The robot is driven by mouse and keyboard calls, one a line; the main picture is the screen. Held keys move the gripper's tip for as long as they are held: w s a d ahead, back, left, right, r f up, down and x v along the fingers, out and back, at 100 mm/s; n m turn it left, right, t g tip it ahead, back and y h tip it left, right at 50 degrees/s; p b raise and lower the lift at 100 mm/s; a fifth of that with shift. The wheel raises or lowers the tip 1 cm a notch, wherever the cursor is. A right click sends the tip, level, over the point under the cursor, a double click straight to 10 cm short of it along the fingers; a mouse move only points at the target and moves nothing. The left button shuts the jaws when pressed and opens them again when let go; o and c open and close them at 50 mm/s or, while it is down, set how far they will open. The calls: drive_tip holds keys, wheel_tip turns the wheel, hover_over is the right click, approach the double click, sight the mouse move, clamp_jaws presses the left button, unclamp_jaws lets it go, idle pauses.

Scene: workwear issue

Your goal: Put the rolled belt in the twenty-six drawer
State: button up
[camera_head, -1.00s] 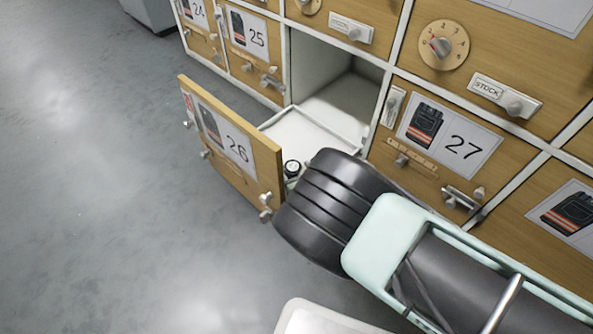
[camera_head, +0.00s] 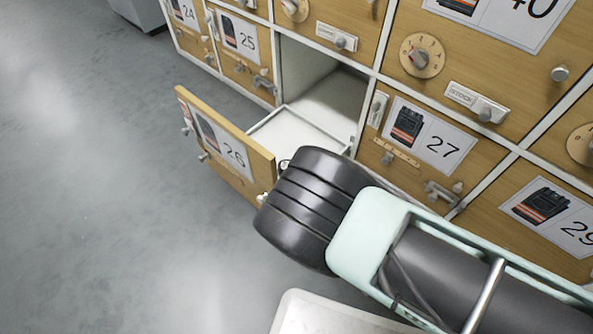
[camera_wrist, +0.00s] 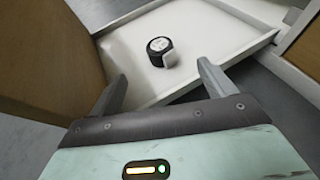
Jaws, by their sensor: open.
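The twenty-six drawer (camera_head: 231,151) is pulled out, its wooden front marked 26 and its white tray behind. In the wrist view the rolled belt (camera_wrist: 158,46), a small black roll with a pale top and a pale tab, rests on the tray's white floor (camera_wrist: 212,30). My gripper (camera_wrist: 162,70) is open and empty, with its fingers spread on the near side of the roll and apart from it. In the head view my wrist hides the fingers and most of the belt.
Closed wooden drawers surround the opening, including drawer 25 (camera_head: 240,40) and drawer 27 (camera_head: 424,141), with protruding latches and knobs. A pale surface (camera_head: 325,315) shows at the bottom. Grey floor (camera_head: 90,200) at the left is clear.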

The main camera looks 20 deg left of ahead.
drive_tip(key=w+d+r+m+t+h, duration=0.2)
drive_tip(key=w+d+r+m+h, duration=0.25)
drive_tip(key=r, duration=0.25)
drive_tip(key=w+d+r+m+t+h, duration=0.3)
drive_tip(key=d+r+m+h, duration=0.1)
drive_tip(key=d+r+m, duration=0.25)
drive_tip(key=s+d+r+m+g+h, duration=0.2)
drive_tip(key=d+r+m+g+h, duration=0.4)
drive_tip(key=d+r+m, duration=0.5)
drive_tip(key=s+d+r+m+g+h, duration=0.2)
drive_tip(key=s+d+r+m+g, duration=0.4)
drive_tip(key=s, duration=0.4)
drive_tip(key=s+r+m+g+y, duration=0.1)
drive_tip(key=s+r+m+y, duration=0.2)
drive_tip(key=s, duration=0.4)
drive_tip(key=s+a+r+m+g+y, duration=0.1)
drive_tip(key=s+r+m+y, duration=0.3)
drive_tip(key=s+m, duration=0.2)
drive_tip(key=shift+s+r+g, duration=0.3)
drive_tip(key=shift+s+r, duration=0.1)
drive_tip(key=shift+y+p, duration=0.25)
drive_tip(key=shift+p, duration=0.05)
